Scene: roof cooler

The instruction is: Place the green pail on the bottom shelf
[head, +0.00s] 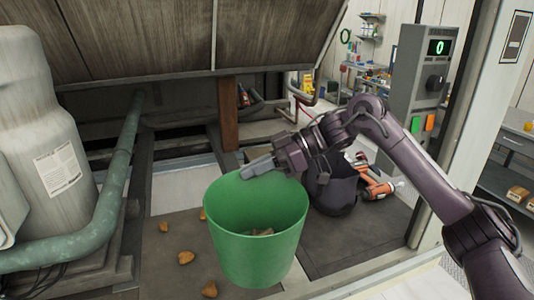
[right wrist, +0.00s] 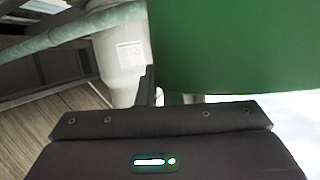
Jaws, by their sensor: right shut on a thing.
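The green pail (head: 258,235) is upright in the middle of the head view, with some brown lumps (head: 258,232) in its bottom. My right gripper (head: 258,167) is shut on the pail's far rim. In the right wrist view the green pail (right wrist: 240,45) fills the upper right, beside one dark finger (right wrist: 150,88). I cannot tell whether the pail's base touches the dark floor panel. A shelf (head: 495,183) with small boxes shows at the right edge, beyond the doorway; I cannot tell if it is the bottom shelf. My left gripper is out of view.
Brown lumps (head: 185,257) lie on the dark floor left of the pail. A dark bag (head: 335,190) and an orange tool (head: 375,188) lie to its right. A grey tank (head: 45,140) and green pipe (head: 118,170) stand left. A control box (head: 420,75) and door post flank my right arm.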

